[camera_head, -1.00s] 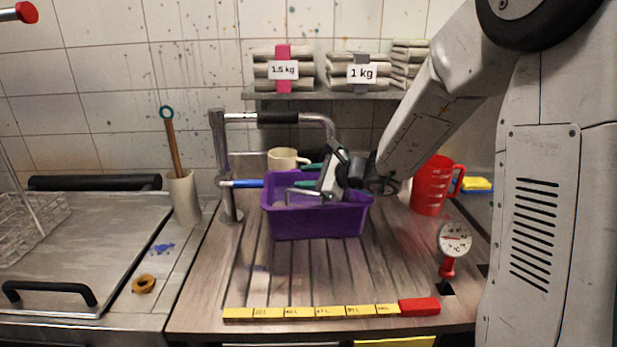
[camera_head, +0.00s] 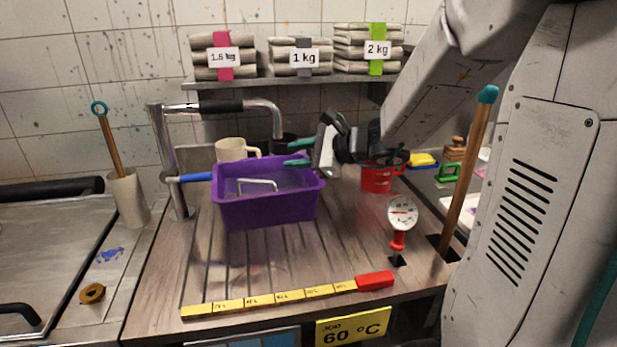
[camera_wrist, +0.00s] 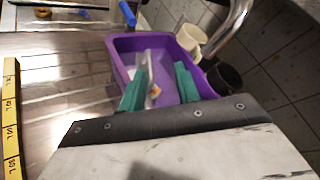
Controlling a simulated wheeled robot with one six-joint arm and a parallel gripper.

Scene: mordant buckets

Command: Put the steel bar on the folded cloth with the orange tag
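My gripper (camera_head: 297,154) hangs at the upper right of the purple tub (camera_head: 265,210), pointing left. Its two teal fingertips are apart in the wrist view (camera_wrist: 158,88), and no bar is clearly held between them. A bent, shiny metal rod (camera_head: 257,186) shows inside the tub; I cannot tell whether it is the steel bar. In the wrist view a pale shiny thing (camera_wrist: 152,68) shows in the tub beyond the fingers. Folded cloths lie on the shelf with pink (camera_head: 222,54), grey (camera_head: 303,57) and green (camera_head: 377,48) tags. I see no orange tag.
A red jug (camera_head: 380,175), a dial thermometer (camera_head: 402,213) and a wooden stick (camera_head: 468,170) stand right. The ribbed board in front is mostly clear.

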